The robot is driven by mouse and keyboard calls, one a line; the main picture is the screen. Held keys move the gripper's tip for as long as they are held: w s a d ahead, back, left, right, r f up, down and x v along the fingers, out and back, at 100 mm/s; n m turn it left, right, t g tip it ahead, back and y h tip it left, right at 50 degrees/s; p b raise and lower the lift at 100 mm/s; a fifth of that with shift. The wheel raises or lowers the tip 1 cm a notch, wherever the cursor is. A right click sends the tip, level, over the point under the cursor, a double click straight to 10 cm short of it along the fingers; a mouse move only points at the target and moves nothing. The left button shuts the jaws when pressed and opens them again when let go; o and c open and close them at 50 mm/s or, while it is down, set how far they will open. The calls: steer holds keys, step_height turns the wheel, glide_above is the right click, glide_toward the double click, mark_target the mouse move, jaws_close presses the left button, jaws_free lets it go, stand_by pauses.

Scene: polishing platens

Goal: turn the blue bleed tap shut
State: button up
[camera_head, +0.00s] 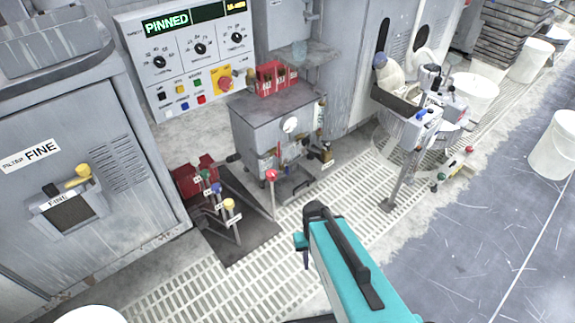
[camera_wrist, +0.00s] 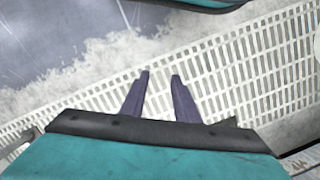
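My gripper (camera_wrist: 160,76) shows in the wrist view with its two dark fingers apart and nothing between them. Below it is pale floor grating. In the head view my teal arm reaches over the grating at lower centre, and the fingertips are mostly hidden. No part can be surely told as the blue bleed tap. A blue knob (camera_head: 216,188) tops one of several upright levers left of centre, apart from my arm. A small blue part (camera_head: 422,113) also shows on the grey bench machine at right. Neither is in the wrist view.
A grey cabinet (camera_head: 262,112) carries red containers (camera_head: 272,78). A red-knobbed lever (camera_head: 271,175) stands in front of it. A control panel (camera_head: 185,60) reads PINNED. White bins (camera_head: 553,146) stand at right. The grey floor at lower right is clear.

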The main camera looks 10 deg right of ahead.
steer(key=s+r+g+p, duration=0.1)
steer(key=s+r+p, duration=0.6)
steer(key=r+p, duration=0.6)
steer(key=s+r+g+p, duration=0.2)
steer(key=s+r+p, duration=0.6)
steer(key=r+p, duration=0.5)
steer(key=p, duration=0.8)
steer(key=shift+s+r, duration=0.25)
steer(key=shift+r, duration=0.1)
steer(key=shift+s, duration=0.15)
